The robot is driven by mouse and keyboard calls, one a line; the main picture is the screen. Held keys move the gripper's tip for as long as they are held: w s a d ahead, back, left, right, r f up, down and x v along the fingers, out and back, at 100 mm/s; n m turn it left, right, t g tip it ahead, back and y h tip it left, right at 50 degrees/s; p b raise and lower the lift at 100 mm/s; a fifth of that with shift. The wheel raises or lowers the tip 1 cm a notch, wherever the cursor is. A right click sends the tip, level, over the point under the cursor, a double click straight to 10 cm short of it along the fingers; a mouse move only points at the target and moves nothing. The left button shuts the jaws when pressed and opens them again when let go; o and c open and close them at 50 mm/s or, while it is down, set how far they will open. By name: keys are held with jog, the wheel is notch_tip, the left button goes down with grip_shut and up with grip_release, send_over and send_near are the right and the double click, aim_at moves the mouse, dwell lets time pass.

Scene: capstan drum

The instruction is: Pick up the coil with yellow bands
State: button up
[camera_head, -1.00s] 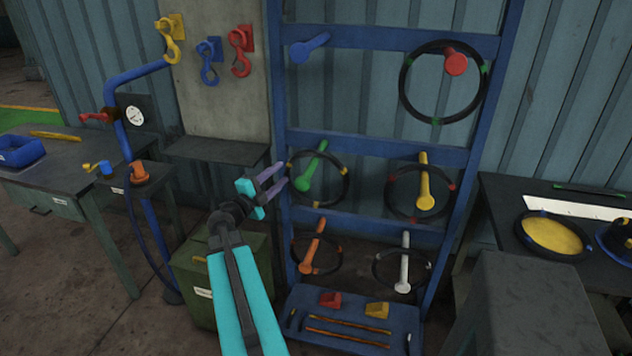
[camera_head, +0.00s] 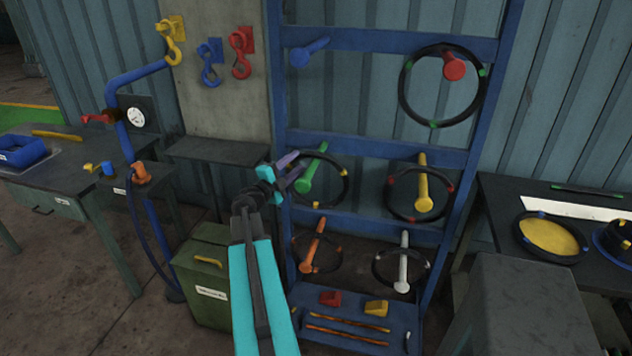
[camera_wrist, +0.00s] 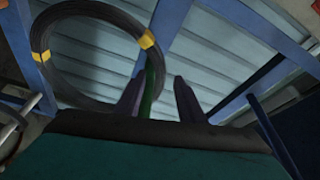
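The black coil with yellow bands (camera_head: 343,189) hangs on the green peg (camera_head: 306,178) of the blue rack. In the wrist view the coil (camera_wrist: 75,92) fills the upper left, with two yellow bands showing. My gripper (camera_head: 298,165) is at the coil's left side, in front of the rack's left post, and hides part of the ring. In the wrist view my gripper (camera_wrist: 157,80) is open, its two purple fingers apart. The coil's right side lies beyond the left fingertip, and a strip of green peg shows beside that finger. I cannot tell whether a finger touches the coil.
Other coils hang close by: red-banded on the yellow peg (camera_head: 424,190), one on the orange peg (camera_head: 313,245) below, one on the white peg (camera_head: 404,265), and green-banded on the red peg (camera_head: 454,66). A green box (camera_head: 212,300) stands at the rack's lower left.

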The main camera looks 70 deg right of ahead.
aim_at(302, 157)
dwell(0.3)
jog(key=shift+s+d+r+p, duration=0.15)
jog(key=shift+d+p, duration=0.25)
jog(key=shift+d, duration=0.15)
jog(key=shift+p+x, duration=0.85)
jog(key=shift+x, duration=1.15)
jog(key=shift+s, duration=0.15)
grip_shut()
